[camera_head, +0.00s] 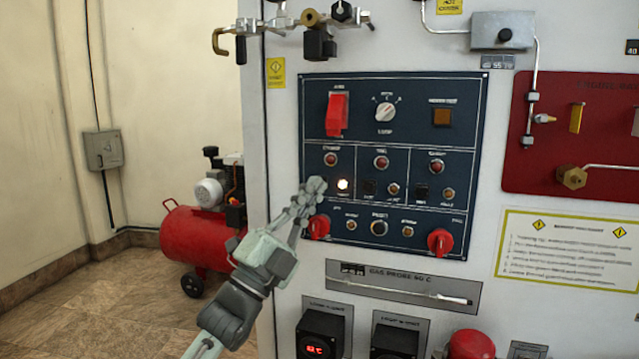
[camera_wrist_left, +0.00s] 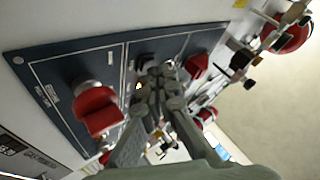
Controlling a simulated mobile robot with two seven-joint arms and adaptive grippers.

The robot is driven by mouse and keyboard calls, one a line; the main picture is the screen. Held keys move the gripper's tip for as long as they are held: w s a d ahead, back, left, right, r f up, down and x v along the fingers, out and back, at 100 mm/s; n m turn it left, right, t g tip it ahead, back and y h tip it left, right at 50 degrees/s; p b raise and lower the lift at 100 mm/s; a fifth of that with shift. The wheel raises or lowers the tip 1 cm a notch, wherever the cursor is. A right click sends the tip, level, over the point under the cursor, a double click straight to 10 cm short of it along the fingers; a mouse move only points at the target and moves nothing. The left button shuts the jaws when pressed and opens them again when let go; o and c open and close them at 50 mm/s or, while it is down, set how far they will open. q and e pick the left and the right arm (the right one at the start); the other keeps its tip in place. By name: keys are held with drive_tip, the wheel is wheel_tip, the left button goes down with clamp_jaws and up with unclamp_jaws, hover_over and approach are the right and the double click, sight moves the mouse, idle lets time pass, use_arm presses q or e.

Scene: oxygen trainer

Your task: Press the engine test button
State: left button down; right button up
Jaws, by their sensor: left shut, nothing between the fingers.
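The dark blue control panel (camera_head: 470,190) is mounted upright on a white cabinet, with several buttons, knobs and lamps. Their labels are too blurred for me to say firmly which is the engine test button. A round button or lamp glows white (camera_head: 343,184) in the lower left section, under a red lamp (camera_head: 331,159). A square amber button (camera_head: 442,117) is at the upper right. My left gripper (camera_head: 314,186) is shut and empty, its tips just left of the glowing button, in front of the panel. In the left wrist view, the fingers (camera_wrist_left: 160,78) hide part of the panel; contact cannot be told.
A red switch cover (camera_head: 337,114) sits above the gripper. Red knobs stick out below, one close to my fingers (camera_head: 319,226) and one at the right (camera_head: 440,241). Valves and pipes (camera_head: 311,18) jut out above the panel. A red compressor (camera_head: 200,237) stands at the left.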

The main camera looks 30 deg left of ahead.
use_arm(q)
drive_tip(key=shift+s+d, duration=0.1)
drive_tip(key=shift+s, duration=0.3)
drive_tip(key=shift+s+h, duration=0.15)
drive_tip(key=shift+h, duration=0.15)
drive_tip(key=s, duration=0.2)
drive_tip(key=s+d, duration=0.1)
drive_tip(key=s, duration=0.1)
drive_tip(key=shift+s+d, duration=0.1)
drive_tip(key=shift+s, duration=0.2)
idle(0.5)
